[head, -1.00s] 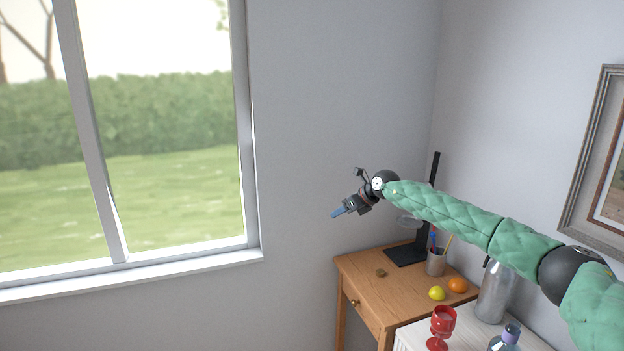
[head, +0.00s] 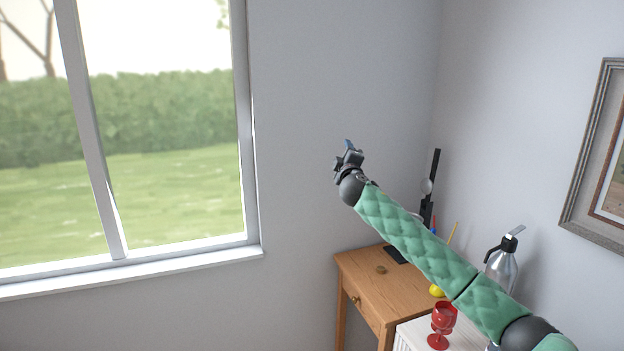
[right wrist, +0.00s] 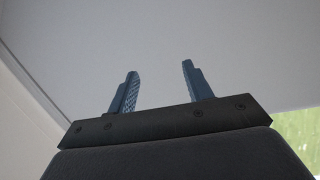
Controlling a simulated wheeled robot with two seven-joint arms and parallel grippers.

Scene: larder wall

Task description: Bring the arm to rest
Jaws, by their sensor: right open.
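My left gripper does not show in the head view.
A window (head: 170,150) fills the left. The wall between is clear.

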